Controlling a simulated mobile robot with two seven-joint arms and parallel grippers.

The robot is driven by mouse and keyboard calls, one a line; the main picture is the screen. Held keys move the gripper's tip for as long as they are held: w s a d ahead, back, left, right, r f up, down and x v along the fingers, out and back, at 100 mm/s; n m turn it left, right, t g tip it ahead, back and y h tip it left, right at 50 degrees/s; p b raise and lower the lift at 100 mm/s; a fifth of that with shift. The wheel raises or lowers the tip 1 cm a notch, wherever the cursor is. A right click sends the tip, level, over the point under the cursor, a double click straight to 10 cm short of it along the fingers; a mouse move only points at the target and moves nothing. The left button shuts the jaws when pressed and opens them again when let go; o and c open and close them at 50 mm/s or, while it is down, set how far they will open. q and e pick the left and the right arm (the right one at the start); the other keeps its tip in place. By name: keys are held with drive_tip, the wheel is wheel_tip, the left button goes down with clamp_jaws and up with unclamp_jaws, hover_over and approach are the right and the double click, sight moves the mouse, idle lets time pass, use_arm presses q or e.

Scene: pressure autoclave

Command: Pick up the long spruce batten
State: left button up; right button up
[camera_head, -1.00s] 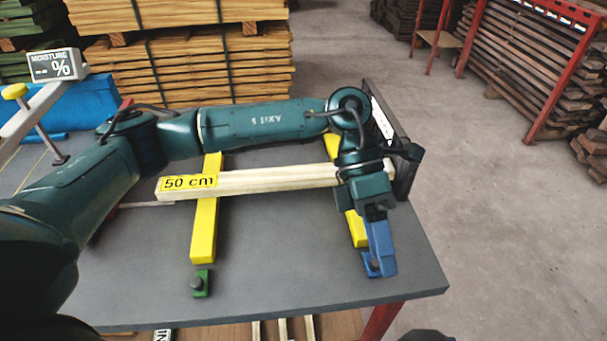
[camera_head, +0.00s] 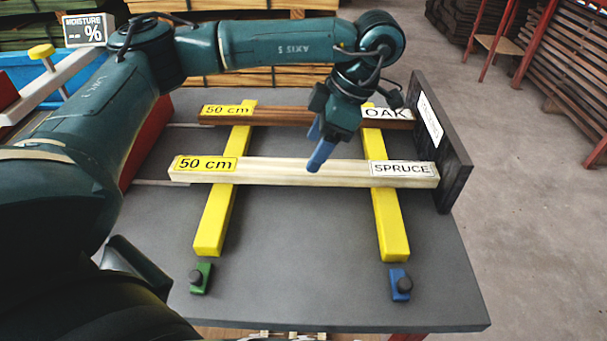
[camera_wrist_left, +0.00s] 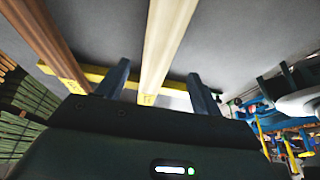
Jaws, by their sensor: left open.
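The spruce batten (camera_head: 300,172) is a long pale bar labelled "50 cm" at its left end and "SPRUCE" at its right. It lies across two yellow bearers (camera_head: 214,222) (camera_head: 388,222) on the grey table. My left gripper (camera_head: 314,160) is open, over the middle of the batten, its blue fingers pointing down. In the left wrist view, the batten (camera_wrist_left: 168,45) runs between the two spread fingers (camera_wrist_left: 157,80), not gripped. A brown batten labelled "OAK" (camera_head: 290,117) lies parallel behind it; in the left wrist view it is at the left (camera_wrist_left: 45,35). My right gripper is not seen.
A dark upright stop plate (camera_head: 440,145) stands at the battens' right ends. A green block (camera_head: 201,279) and a blue block (camera_head: 399,285) sit near the front. The grey table top (camera_head: 300,290) is clear between them. A moisture display (camera_head: 90,30) stands at back left.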

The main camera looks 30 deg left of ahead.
sight(304, 166)
use_arm(q)
drive_tip(key=x, duration=0.5)
drive_tip(key=shift+w+a+f, duration=0.1)
drive_tip(key=shift+f, duration=0.25)
drive_tip(key=c, duration=1.2)
drive_tip(key=shift+c, duration=0.2)
drive_tip(key=shift+r, duration=0.2)
